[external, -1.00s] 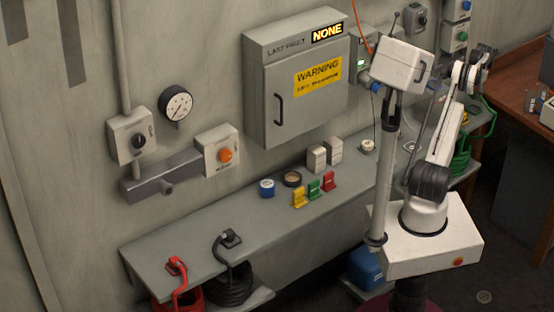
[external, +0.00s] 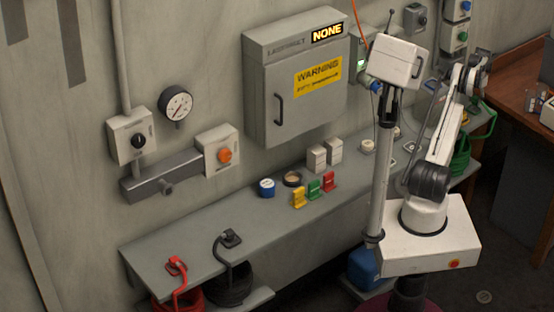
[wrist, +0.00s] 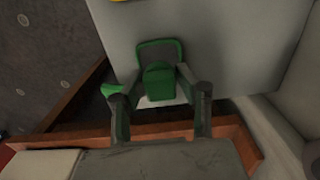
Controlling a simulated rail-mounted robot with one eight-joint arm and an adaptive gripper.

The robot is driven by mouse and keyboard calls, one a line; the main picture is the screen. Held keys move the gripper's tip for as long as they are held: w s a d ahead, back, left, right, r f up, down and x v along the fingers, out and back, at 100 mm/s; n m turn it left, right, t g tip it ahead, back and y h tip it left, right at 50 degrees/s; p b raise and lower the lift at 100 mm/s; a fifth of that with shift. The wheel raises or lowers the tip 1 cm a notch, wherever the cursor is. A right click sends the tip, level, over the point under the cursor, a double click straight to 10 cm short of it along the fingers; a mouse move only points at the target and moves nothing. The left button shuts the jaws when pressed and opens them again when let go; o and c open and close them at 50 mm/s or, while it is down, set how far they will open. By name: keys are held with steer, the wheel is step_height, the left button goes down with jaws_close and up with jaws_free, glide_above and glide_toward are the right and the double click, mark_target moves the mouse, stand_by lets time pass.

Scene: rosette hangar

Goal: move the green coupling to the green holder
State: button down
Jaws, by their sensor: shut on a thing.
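In the wrist view my gripper (wrist: 160,108) has its two fingers on either side of the green coupling (wrist: 158,82) and is shut on it. A piece of green hose (wrist: 112,90) shows beside the left finger. A dark-green-rimmed square (wrist: 160,46) lies just beyond the coupling against a grey surface; I cannot tell whether it is the green holder or whether they touch. In the external view the arm reaches to the right end of the bench, and the gripper and coupling cannot be made out there. A green hose coil (external: 461,152) hangs at that end.
The long grey bench (external: 205,232) carries a red coupling (external: 176,264), a black one (external: 230,238), and small yellow, green (external: 314,188) and red blocks. A grey cabinet (external: 300,100) is on the wall above. A brown desk (external: 515,85) stands at right.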

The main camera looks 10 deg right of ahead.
steer(key=shift+f, duration=0.95)
steer(key=shift+b, duration=0.9)
stand_by(0.4)
steer(key=shift+f+b, duration=0.35)
steer(key=shift+f, duration=0.2)
steer(key=c, duration=1.1)
jaws_free()
steer(key=shift+c, duration=0.2)
step_height(320, 180, up, 12)
steer(key=shift+r, duration=0.1)
